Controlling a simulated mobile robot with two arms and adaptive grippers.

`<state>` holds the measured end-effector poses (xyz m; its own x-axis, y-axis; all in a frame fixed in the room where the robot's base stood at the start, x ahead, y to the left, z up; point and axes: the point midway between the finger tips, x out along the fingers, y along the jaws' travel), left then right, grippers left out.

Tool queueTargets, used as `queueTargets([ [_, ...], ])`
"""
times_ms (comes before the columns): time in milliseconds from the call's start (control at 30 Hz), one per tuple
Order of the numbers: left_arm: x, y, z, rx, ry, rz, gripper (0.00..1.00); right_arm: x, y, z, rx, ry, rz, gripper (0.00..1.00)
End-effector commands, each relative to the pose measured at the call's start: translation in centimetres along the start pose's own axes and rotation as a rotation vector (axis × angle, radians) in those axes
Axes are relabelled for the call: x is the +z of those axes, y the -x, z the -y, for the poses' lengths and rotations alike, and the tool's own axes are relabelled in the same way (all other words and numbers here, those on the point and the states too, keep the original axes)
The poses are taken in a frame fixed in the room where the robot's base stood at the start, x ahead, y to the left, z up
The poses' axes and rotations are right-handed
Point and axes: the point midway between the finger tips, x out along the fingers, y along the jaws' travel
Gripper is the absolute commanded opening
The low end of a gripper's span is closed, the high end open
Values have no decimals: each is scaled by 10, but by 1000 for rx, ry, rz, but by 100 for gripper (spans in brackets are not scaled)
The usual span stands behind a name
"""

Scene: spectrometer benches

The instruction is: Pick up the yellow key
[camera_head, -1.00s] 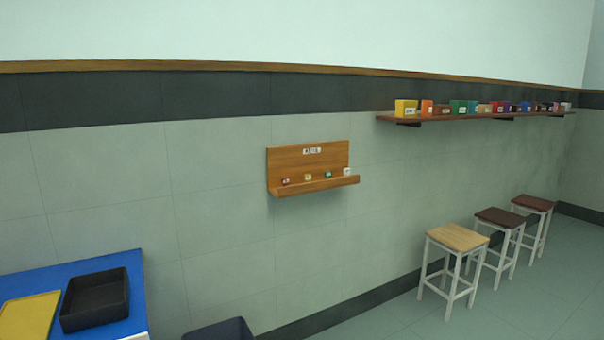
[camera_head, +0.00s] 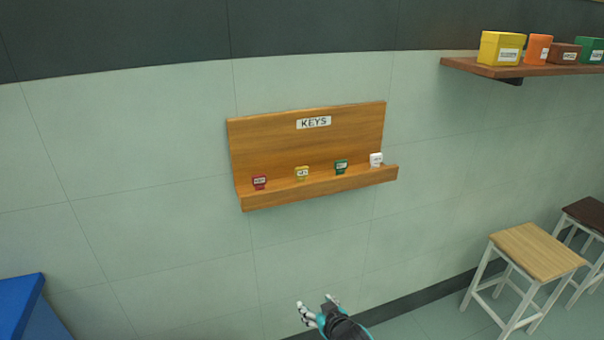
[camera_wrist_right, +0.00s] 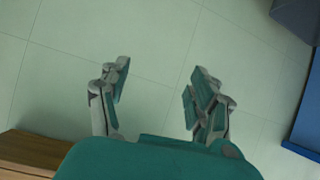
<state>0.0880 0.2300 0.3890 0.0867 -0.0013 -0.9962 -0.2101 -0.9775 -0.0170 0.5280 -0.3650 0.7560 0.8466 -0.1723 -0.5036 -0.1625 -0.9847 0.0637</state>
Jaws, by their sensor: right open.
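The yellow key (camera_head: 302,173) stands on the ledge of the wooden key rack (camera_head: 260,138), which is fixed to the wall under a "KEYS" label. It sits between a red key (camera_head: 260,182) and a green key (camera_head: 341,167); a white key (camera_head: 376,159) is at the right end. My right gripper (camera_head: 318,304) is below the rack, apart from it, open and empty. In the right wrist view my right gripper (camera_wrist_right: 157,85) has its fingers spread with only tiles between them. The yellow key does not show there. My left gripper is not in view.
A wall shelf (camera_head: 550,70) with coloured boxes is at the upper right. Stools, the nearest with a light wooden seat (camera_head: 537,251), stand at the lower right. A blue table (camera_head: 18,300) is at the lower left. The wall around the rack is clear.

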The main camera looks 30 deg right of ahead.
Motion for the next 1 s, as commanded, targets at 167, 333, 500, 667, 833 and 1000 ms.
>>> queueTargets([
  [167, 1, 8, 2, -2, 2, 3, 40, -176, 68, -28, 38, -55, -303, 63],
  [333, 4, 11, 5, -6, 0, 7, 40, -255, 127, -38, 50, -80, -470, 63],
  [500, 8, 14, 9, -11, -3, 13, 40, -282, 140, -41, 54, -86, -520, 63],
  [667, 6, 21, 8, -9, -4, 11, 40, -299, 114, -44, 54, -87, -521, 63],
  [833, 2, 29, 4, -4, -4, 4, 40, -318, 82, -47, 54, -86, -522, 63],
  [1000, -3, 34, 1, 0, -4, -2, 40, -331, 54, -49, 53, -87, -520, 63],
])
